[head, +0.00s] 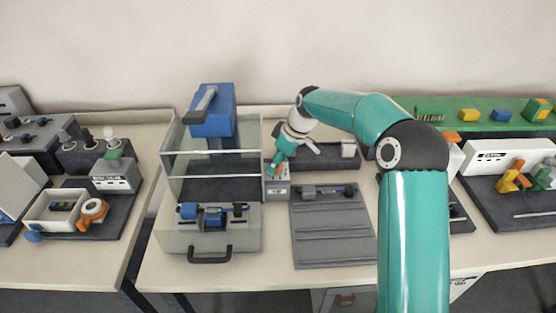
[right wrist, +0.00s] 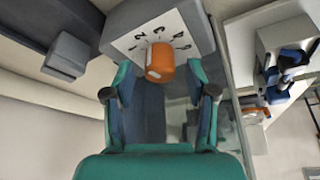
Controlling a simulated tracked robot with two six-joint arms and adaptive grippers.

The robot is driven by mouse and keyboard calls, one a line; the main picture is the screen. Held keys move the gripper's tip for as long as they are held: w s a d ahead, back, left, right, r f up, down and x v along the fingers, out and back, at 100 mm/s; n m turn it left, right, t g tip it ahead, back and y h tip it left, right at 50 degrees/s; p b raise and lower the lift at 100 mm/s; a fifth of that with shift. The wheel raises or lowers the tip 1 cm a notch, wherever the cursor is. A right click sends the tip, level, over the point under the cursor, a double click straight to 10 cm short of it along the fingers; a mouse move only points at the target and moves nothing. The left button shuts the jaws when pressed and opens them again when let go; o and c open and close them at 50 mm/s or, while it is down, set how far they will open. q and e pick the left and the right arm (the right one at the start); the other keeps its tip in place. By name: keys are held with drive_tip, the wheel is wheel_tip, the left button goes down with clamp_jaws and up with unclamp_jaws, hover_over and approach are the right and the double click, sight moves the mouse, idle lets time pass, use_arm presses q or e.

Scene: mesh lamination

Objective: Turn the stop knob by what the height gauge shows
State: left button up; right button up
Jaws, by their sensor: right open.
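The orange stop knob (right wrist: 160,62) sits at a white dial face with numbers and radial marks on a grey box. In the right wrist view it is between the tips of my right gripper (right wrist: 160,80), which is open with a finger on each side. I cannot tell whether the fingers touch the knob. In the head view my right gripper (head: 277,166) is over a small grey box (head: 277,188) right of the clear-walled case, hiding its upper part. I cannot pick out the height gauge or read it. My left gripper is out of view.
A clear case (head: 185,165) with a blue lever unit (head: 212,115) stands left of the gripper. A front tray (head: 215,240) holds blue rollers. A dark grey ribbed plate (head: 330,235) lies to the right. More stations stand at far left and far right.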

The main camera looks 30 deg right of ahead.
drive_tip(key=c, duration=1.1)
drive_tip(key=shift+s+d, duration=0.1)
drive_tip(key=shift+d, duration=0.05)
clamp_jaws()
